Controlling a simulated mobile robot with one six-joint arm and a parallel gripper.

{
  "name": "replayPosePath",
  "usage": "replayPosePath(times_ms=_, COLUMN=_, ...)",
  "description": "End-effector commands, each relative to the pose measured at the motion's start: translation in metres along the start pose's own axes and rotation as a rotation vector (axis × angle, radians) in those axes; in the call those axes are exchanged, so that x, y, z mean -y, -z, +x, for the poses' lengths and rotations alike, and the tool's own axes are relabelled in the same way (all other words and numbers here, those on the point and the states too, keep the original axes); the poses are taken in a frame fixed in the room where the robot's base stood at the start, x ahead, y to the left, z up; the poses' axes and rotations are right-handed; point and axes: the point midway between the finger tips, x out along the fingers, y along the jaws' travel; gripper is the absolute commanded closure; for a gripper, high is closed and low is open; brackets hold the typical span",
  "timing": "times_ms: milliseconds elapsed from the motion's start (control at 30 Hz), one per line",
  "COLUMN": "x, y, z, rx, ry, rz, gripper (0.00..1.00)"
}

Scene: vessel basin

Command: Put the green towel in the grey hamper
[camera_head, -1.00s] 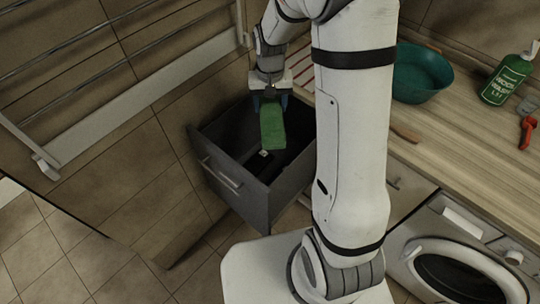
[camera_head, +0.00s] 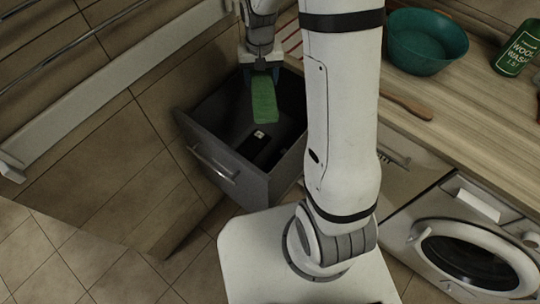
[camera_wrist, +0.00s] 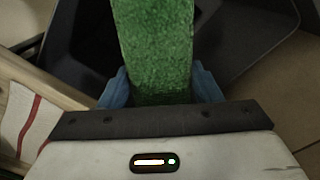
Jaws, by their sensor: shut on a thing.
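The green towel (camera_head: 264,98) is a folded strip gripped at one end, and it hangs over the open grey hamper (camera_head: 228,184). The hamper is a dark grey pull-out drawer with a bar handle on its front. My gripper (camera_head: 261,72) is above the back part of the hamper opening and shut on the towel. In the wrist view the towel (camera_wrist: 155,50) runs between the two blue fingertips (camera_wrist: 157,88), with the dark hamper beyond it. Whether the towel's lower end is below the rim, I cannot tell.
A wooden counter (camera_head: 470,105) at right holds a teal bowl (camera_head: 425,40), a green bottle (camera_head: 518,50) and a wooden utensil (camera_head: 406,105). A washing machine (camera_head: 470,245) stands below. The tiled floor at front left is clear.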

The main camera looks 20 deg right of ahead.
Motion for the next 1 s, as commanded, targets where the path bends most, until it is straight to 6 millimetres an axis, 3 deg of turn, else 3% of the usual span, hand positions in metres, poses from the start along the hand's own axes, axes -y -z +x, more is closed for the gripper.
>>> replayPosePath(times_ms=33, x=0.000, y=0.000, z=0.018, rx=0.000, ry=0.000, rz=0.000, gripper=0.67)
replayPosePath(times_ms=467, x=0.000, y=0.000, z=0.113, rx=0.000, ry=0.000, rz=0.000, gripper=0.67)
replayPosePath(times_ms=800, x=0.000, y=0.000, z=0.208, rx=0.000, ry=0.000, rz=0.000, gripper=0.67)
replayPosePath(times_ms=1000, x=0.000, y=0.000, z=0.255, rx=-0.001, ry=0.000, rz=0.001, gripper=0.67)
